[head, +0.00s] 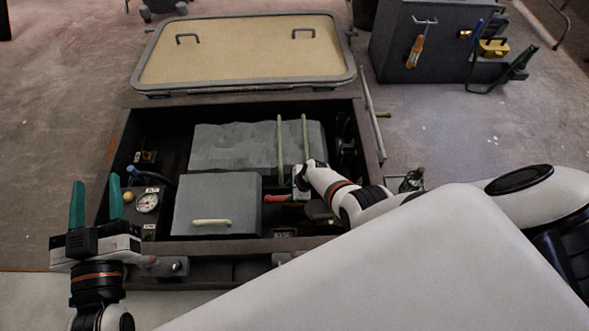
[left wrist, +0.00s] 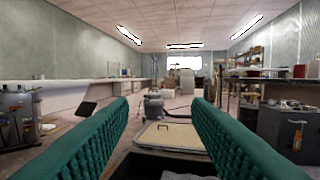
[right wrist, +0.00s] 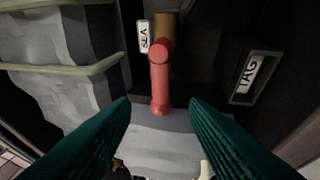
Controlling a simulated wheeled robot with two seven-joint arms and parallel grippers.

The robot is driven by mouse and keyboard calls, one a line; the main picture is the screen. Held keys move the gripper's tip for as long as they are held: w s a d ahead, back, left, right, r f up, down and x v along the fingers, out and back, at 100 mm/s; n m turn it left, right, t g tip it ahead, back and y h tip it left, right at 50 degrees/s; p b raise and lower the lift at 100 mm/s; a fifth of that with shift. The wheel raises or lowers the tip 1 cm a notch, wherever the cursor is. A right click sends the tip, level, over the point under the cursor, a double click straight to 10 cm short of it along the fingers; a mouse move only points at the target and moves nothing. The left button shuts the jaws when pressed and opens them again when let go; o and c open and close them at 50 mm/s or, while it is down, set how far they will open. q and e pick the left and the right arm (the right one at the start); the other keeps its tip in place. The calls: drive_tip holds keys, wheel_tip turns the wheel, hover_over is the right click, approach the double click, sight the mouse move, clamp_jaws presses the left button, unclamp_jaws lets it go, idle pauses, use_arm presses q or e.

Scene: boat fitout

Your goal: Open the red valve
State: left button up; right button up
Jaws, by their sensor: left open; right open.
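The red valve handle (head: 277,198) is in the open floor bay, right of the grey lidded box. In the right wrist view the red handle (right wrist: 160,82) runs down the picture from a round red hub below a brass-coloured fitting (right wrist: 166,25). A "SEA" label (right wrist: 144,36) is beside it. My right gripper (right wrist: 160,104) is open, its green fingers on either side of the handle's lower end, with gaps on both sides. In the head view the right gripper (head: 301,184) is down in the bay, its fingertips hard to see. My left gripper (head: 96,190) is open and empty, left of the bay.
A grey box with a pale handle (head: 211,222), a gauge (head: 147,202) and pale green bars (head: 281,150) are in the bay. A "TAG" plate (right wrist: 249,75) is right of the valve. The bay's rim (head: 250,246) surrounds it. A hatch lid (head: 245,55) lies behind.

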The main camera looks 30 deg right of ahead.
use_arm(q)
drive_tip(key=s+a+f+g+y+p, duration=0.2)
drive_tip(key=s+f+g, duration=0.2)
drive_tip(key=f+g, duration=0.3)
drive_tip(key=shift+a+f+g+y+p, duration=0.3)
drive_tip(key=shift+a+f+g, duration=0.1)
drive_tip(key=shift+f, duration=1.3)
drive_tip(key=shift+w, duration=0.1)
